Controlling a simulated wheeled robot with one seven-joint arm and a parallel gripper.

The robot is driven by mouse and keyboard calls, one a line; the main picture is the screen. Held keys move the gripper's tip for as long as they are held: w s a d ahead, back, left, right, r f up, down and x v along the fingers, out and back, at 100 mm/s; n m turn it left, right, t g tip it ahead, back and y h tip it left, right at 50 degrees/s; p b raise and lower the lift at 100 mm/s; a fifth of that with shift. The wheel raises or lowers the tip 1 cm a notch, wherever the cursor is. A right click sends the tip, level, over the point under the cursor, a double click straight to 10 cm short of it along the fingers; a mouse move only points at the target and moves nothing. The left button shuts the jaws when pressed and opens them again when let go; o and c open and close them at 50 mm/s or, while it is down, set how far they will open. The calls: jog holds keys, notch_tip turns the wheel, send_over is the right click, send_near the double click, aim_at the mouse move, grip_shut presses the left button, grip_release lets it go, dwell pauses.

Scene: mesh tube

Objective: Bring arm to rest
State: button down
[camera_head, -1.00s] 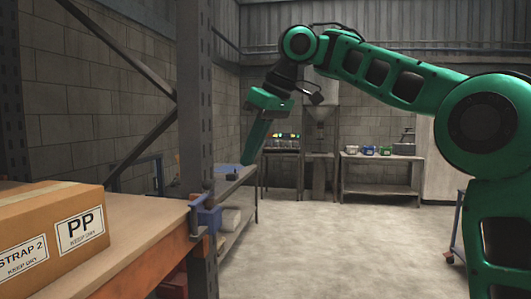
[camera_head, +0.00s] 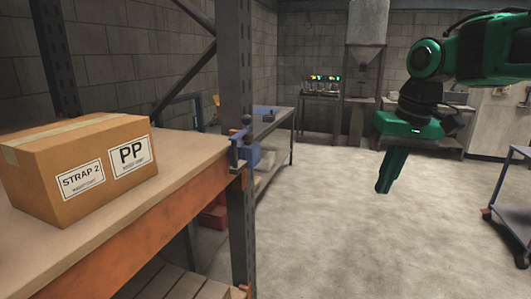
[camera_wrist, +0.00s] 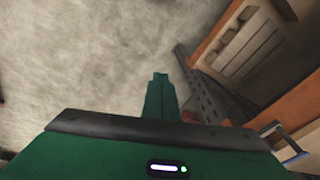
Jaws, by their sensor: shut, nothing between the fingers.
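My green arm (camera_head: 490,48) reaches in from the right edge of the head view. My gripper (camera_head: 382,188) hangs from it with the fingers pointing down, over bare floor. The fingers are together and hold nothing. In the wrist view my gripper (camera_wrist: 159,78) also shows its fingers together, with floor beyond them. It is apart from the rack and the tables.
An orange-edged rack shelf (camera_head: 150,225) with a cardboard box (camera_head: 85,165) on it stands at the left, beside a dark upright post (camera_head: 236,130). A metal table (camera_head: 277,122) stands behind it. A cart (camera_head: 510,200) is at the right. The middle floor is clear.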

jog(key=s+d+f+m, duration=0.2)
jog(key=s+d+f, duration=0.3)
jog(key=s, duration=0.3)
jog(key=s+d+f+m+g, duration=0.1)
jog(key=s+d+f+m, duration=0.1)
jog(key=s+d+f, duration=0.3)
jog(key=s+d+f+m+h, duration=0.1)
jog(key=s+d+f, duration=0.4)
jog(key=s, duration=0.5)
notch_tip(320, 180, down, 2)
jog(key=shift+s+f+m+g, duration=0.2)
jog(key=shift+s+m+g, duration=0.2)
jog(key=shift+m, duration=0.5)
